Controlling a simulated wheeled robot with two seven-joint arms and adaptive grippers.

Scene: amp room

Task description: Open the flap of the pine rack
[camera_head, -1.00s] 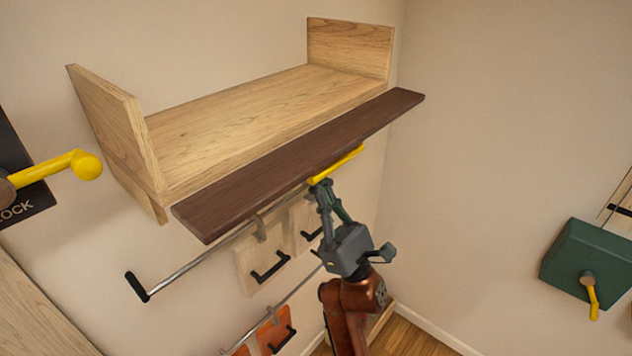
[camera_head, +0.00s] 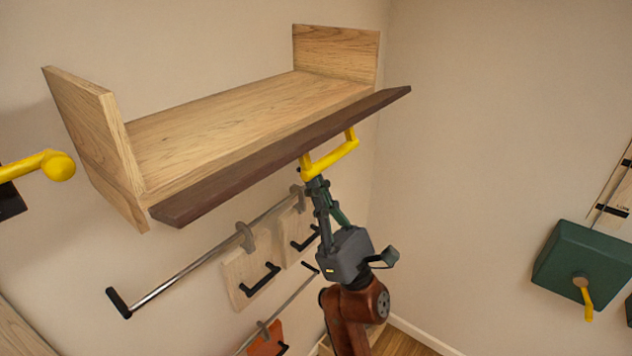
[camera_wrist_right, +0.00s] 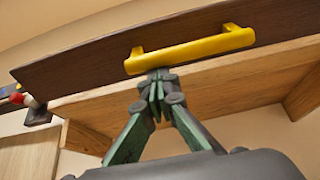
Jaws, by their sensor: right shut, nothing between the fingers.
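The pine rack (camera_head: 235,112) is a pale wooden wall shelf with two upright end boards. Its dark brown flap (camera_head: 230,183) runs along the front edge and is tilted out, partly open. The flap also shows in the right wrist view (camera_wrist_right: 95,65). A yellow bar handle (camera_head: 335,160) sits on the flap's outer side and crosses the right wrist view (camera_wrist_right: 195,50). My right gripper (camera_head: 313,180) is shut and empty. Its fingertips (camera_wrist_right: 157,76) are at the handle's left part, at or just below the bar; I cannot tell whether they touch it. My left gripper is not in view.
Below the rack, a metal rail (camera_head: 190,275) holds pale panels with black handles (camera_head: 260,282); an orange panel (camera_head: 266,340) hangs lower. A yellow lever (camera_head: 45,165) is at the left. A green box (camera_head: 585,262) is on the right wall. The space above the shelf is clear.

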